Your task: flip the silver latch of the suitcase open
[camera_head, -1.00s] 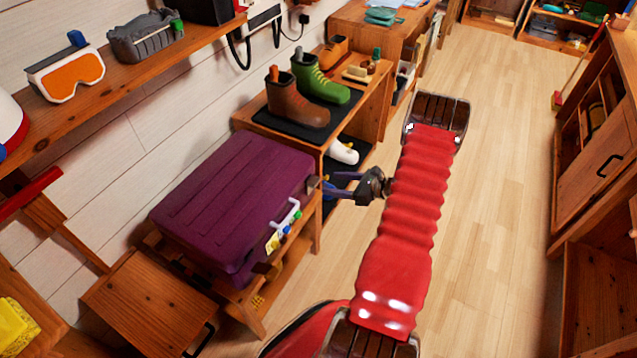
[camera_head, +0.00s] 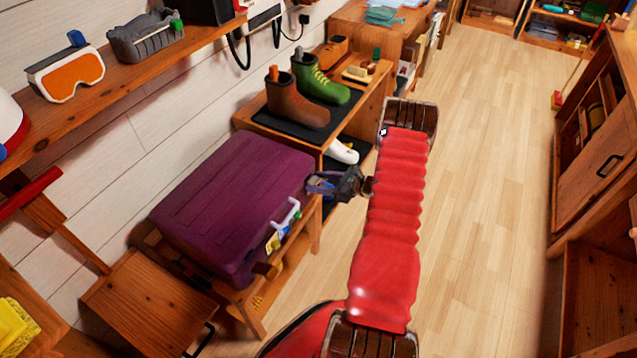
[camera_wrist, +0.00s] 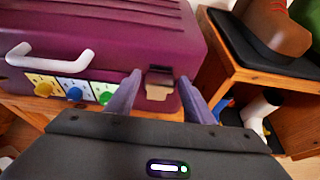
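The purple suitcase (camera_head: 235,205) lies flat on a low wooden stand, its white-handled side facing my arm. In the wrist view the suitcase (camera_wrist: 120,35) fills the upper left. Its silver latch (camera_wrist: 159,84) sits near the right end of that side, right of the white handle (camera_wrist: 50,54) and the coloured knobs. My gripper (camera_wrist: 158,88) is open, one finger on each side of the latch in the picture; I cannot tell whether they touch it. In the head view my gripper (camera_head: 318,184) is at the suitcase's right corner, and the latch is hidden there.
Coloured knobs on small plates (camera_wrist: 74,93) sit below the handle. A wooden shoe bench (camera_head: 316,140) with brown and green boots stands close beside the suitcase's far end. A wooden stool (camera_head: 150,305) is at the lower left. The floor (camera_head: 480,200) right of my arm is clear.

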